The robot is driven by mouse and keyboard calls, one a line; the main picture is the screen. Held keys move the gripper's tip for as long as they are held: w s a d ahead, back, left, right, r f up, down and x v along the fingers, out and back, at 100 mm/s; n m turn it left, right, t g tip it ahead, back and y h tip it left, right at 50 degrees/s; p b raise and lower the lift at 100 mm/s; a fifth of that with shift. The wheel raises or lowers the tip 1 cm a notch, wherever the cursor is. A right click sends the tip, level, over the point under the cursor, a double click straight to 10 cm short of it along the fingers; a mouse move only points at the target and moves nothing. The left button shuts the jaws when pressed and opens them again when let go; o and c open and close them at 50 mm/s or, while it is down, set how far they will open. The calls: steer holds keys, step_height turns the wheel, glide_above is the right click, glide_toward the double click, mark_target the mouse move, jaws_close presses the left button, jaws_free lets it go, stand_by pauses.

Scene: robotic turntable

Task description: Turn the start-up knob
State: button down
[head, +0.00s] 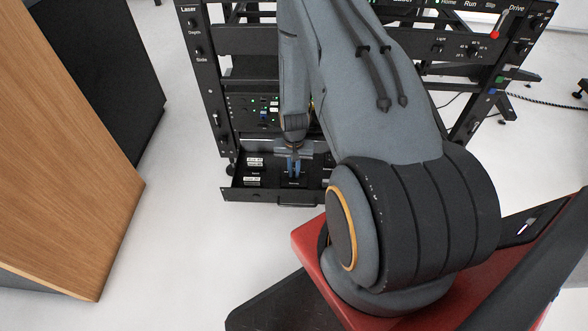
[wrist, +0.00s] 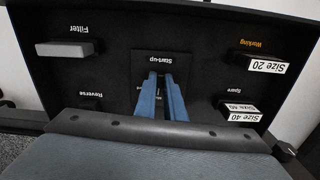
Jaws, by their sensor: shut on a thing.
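My gripper (wrist: 161,76) shows as two blue fingers close together in the wrist view, reaching down to the black panel (wrist: 105,25) at the Start-up label (wrist: 163,59). The fingers are shut on the start-up knob, which is mostly hidden between them, so its angle cannot be told. The label reads upside down here. In the head view, my gripper (head: 294,172) is low at the open drawer-like panel (head: 255,194) at the bottom of the black rack.
Around the knob are a grey Filter block (wrist: 64,48), a Size 20 tag (wrist: 266,66) and a Size 40 tag (wrist: 245,116). The black rack (head: 208,90) rises behind. A wooden cabinet (head: 60,140) stands at left, with clear floor (head: 180,210) between.

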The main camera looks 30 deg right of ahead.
mark_target(294, 173)
steer(key=shift+n, duration=0.4)
steer(key=c, duration=1.8)
jaws_free()
steer(key=shift+c, duration=0.2)
steer(key=shift+r+p, duration=1.05)
steer(key=shift+r, duration=2.85)
